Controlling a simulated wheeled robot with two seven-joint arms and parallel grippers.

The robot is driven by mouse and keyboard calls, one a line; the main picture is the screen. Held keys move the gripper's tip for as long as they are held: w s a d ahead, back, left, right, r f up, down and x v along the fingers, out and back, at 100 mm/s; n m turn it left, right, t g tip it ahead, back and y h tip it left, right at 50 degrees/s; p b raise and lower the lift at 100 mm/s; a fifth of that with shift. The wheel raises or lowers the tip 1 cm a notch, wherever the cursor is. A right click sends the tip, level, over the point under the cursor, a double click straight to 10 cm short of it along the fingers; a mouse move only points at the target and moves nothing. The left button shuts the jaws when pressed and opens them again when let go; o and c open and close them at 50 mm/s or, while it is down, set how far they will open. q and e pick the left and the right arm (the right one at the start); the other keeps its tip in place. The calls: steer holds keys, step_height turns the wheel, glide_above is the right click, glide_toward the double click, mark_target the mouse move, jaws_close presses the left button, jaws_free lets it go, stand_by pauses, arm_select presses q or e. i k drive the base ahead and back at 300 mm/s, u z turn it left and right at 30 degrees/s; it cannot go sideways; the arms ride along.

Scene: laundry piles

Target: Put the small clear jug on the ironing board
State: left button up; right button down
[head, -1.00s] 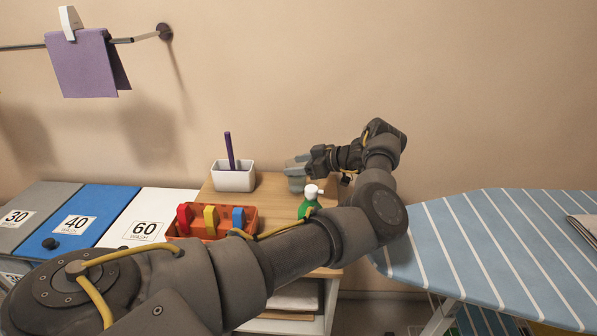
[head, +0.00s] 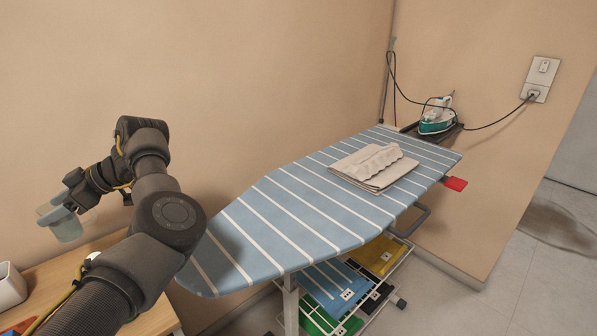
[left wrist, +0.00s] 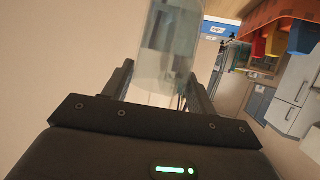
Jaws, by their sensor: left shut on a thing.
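The small clear jug (head: 66,226) is at the far left of the head view, held above the wooden shelf top. My left gripper (head: 72,196) is shut on it. In the left wrist view the jug (left wrist: 166,50) stands out between the two fingers (left wrist: 160,85) of the left gripper. The ironing board (head: 290,222), blue with white stripes, stretches across the middle of the head view, to the right of my left arm. My right gripper is not in view.
Folded beige cloth (head: 372,166) lies on the board. An iron (head: 437,116) with a cord stands at its far end. The board's near left part is bare. A white container (head: 10,286) stands on the wooden top (head: 60,275). Coloured folded items (head: 345,285) lie under the board.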

mark_target(296, 226)
steer(key=k, duration=0.5)
steer(key=u, duration=1.7)
steer(key=k, duration=1.35)
steer(key=z, duration=1.45)
steer(key=i, duration=0.5)
steer(key=z, duration=0.1)
